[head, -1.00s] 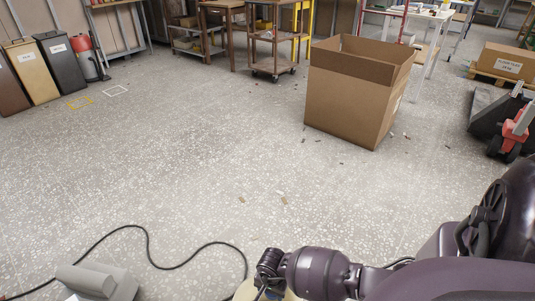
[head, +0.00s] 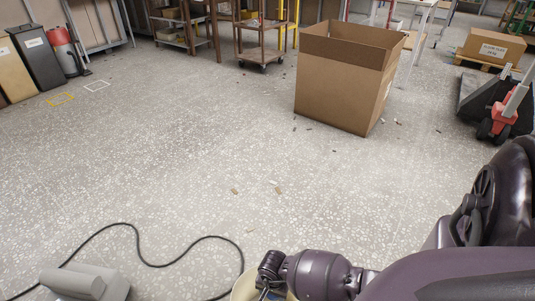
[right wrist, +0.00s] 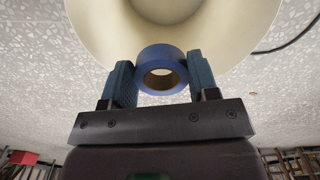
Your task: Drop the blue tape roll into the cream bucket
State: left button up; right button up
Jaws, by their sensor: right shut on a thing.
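The blue tape roll (right wrist: 161,69) is between the two fingers of my right gripper (right wrist: 161,80), which is shut on it, in the right wrist view. The cream bucket (right wrist: 95,22) lies beyond the roll in that view, its round form filling the top middle. Whether the roll is above or inside the bucket's rim I cannot tell. In the head view my right gripper (head: 268,272) is at the bottom middle, over a cream edge of the bucket (head: 243,288). The roll cannot be made out there. My left gripper is not in view.
A grey object (head: 85,282) sits at the bottom left, with a black cable (head: 165,262) across the floor. A large open cardboard box (head: 338,92) stands farther off. A red-handled pallet jack (head: 500,115) is at right. The speckled middle floor is mostly clear.

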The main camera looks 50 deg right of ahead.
jog(key=o, duration=1)
jog(key=shift+r, duration=0.3)
pick_arm(q)
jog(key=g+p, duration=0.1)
jog(key=p, duration=0.3)
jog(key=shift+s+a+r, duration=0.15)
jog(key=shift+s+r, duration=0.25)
pick_arm(e)
notch_tip(320, 180, up, 10)
jog(key=shift+r, duration=0.15)
